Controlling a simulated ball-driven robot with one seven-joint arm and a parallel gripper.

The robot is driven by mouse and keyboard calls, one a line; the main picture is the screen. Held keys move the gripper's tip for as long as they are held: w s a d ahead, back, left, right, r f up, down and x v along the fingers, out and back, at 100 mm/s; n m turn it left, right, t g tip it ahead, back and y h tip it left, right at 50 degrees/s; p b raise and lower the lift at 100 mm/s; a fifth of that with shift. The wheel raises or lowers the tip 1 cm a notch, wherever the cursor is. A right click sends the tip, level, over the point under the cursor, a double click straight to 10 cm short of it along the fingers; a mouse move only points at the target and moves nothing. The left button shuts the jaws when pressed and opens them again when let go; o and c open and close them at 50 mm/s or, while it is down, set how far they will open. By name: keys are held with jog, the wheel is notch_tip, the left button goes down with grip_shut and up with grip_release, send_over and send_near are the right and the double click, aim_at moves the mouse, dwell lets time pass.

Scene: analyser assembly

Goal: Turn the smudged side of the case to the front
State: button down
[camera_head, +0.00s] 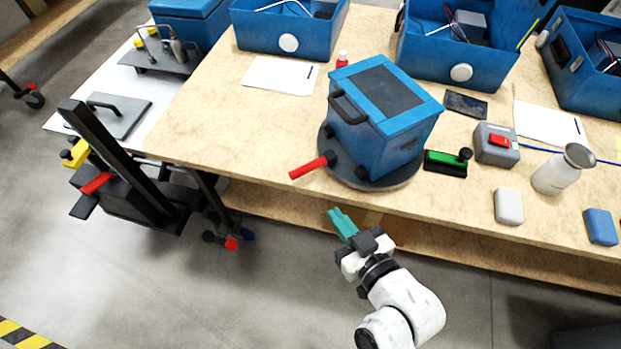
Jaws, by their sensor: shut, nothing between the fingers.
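The blue case (376,134) stands upright on a dark round turntable (392,184) near the front edge of the workbench. It has a dark panel on top and a black handle on its left side. No smudge can be made out on the sides that show; the far sides are hidden. A red-gripped lever (312,166) sticks out from the turntable to the left. My gripper (340,220), with teal fingers, is shut and empty. It is in front of the bench edge, below the lever and apart from it in the picture.
A green-topped block (446,162), a grey box with a red switch (497,144), a white bottle (562,169) and a white block (508,206) stand right of the turntable. Blue open boxes (290,38) line the back. The bench left of the lever is clear.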

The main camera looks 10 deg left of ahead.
aim_at(303, 175)
jog(key=p+x, duration=0.1)
jog(key=x, duration=1)
jog(key=shift+w+a+f+p, duration=0.1)
jog(key=shift+w+a+p, duration=0.15)
jog(key=shift+p, duration=0.15)
